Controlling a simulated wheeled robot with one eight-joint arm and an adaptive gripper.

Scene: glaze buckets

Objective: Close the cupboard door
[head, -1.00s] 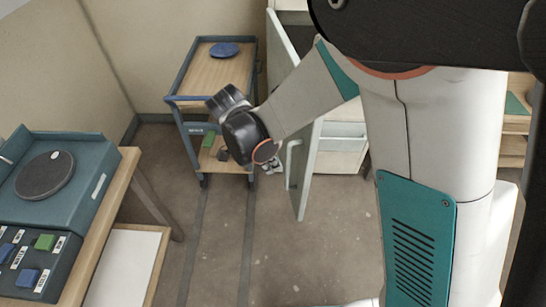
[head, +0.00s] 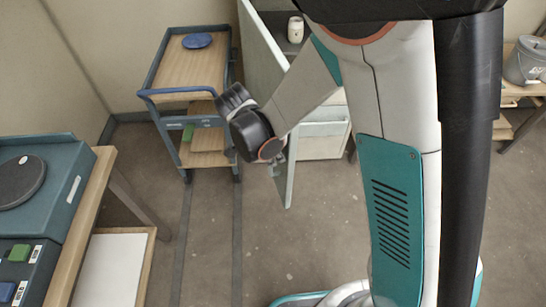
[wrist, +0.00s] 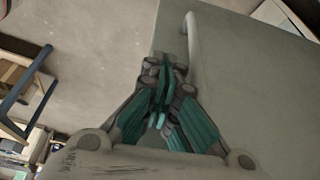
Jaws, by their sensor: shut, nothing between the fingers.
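The cupboard door (head: 263,48) is a pale grey-green panel that stands open, jutting out from the front of the cupboard (head: 322,141). My forearm and wrist hide its middle in the head view. In the wrist view the door (wrist: 245,75) fills the right side, with its bar handle (wrist: 191,40) near its free edge. My gripper (wrist: 165,72) is shut and empty, at the door's edge and close beside the handle's lower end. I cannot tell whether it touches the door. In the head view my wrist mostly hides the gripper.
A blue-framed trolley (head: 150,93) with a blue lid (head: 197,41) stands left of the door. A white jar (head: 295,29) is at the cupboard. A worktable (head: 88,215) is at the near left. A grey bucket (head: 525,62) stands on a shelf at right. Floor (head: 215,225) between is clear.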

